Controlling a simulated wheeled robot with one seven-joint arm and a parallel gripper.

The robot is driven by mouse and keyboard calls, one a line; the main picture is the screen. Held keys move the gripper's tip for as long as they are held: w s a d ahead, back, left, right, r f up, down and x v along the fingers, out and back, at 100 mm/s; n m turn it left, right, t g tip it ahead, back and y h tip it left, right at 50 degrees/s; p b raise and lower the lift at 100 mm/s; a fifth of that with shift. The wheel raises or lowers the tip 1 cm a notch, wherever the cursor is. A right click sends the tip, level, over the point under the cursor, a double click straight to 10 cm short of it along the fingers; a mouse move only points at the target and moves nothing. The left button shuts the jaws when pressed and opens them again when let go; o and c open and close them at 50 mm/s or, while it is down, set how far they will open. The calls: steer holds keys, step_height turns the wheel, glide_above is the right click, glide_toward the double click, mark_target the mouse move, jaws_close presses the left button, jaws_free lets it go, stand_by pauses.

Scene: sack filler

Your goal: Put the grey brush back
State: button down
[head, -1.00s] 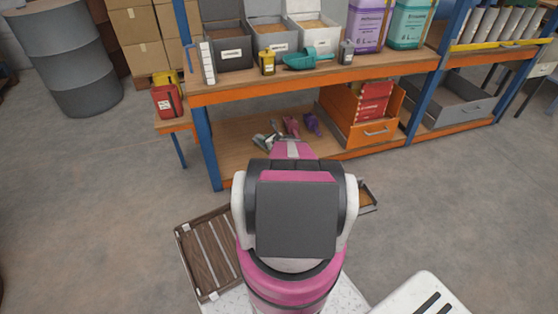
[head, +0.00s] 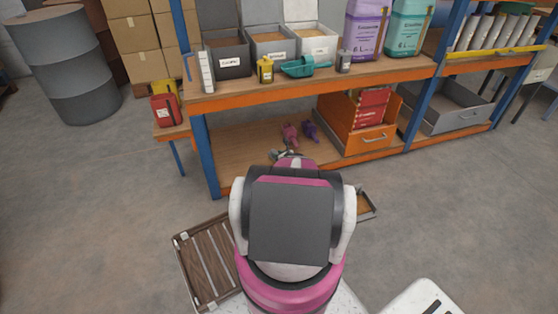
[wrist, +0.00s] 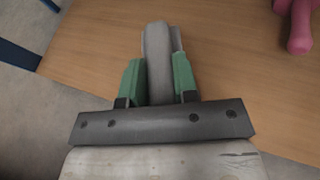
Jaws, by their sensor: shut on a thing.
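My gripper (wrist: 158,82) is shut on the grey brush (wrist: 157,50), its green fingertips on either side of the grey handle in the wrist view. The brush points away from me over the wooden lower shelf (wrist: 230,65); whether it touches the board I cannot tell. In the head view my gripper (head: 287,155) shows only in part at the front edge of the lower shelf (head: 235,150), mostly hidden by my arm. A pink tool (head: 290,134) and a purple tool (head: 310,130) lie farther back on that shelf.
An orange bin (head: 362,137) with a red packet stands right on the lower shelf. A blue post (head: 205,150) bounds it on the left. Open boxes, a yellow tub (head: 265,69) and a teal scoop (head: 300,67) stand above. The lower shelf's left part is clear.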

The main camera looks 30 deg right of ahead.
steer(key=shift+w+d+f, duration=0.75)
steer(key=shift+w+d, duration=0.05)
steer(key=shift+w, duration=0.1)
steer(key=shift+f, duration=1.95)
steer(key=shift+f, duration=0.15)
steer(key=c, duration=0.9)
jaws_free()
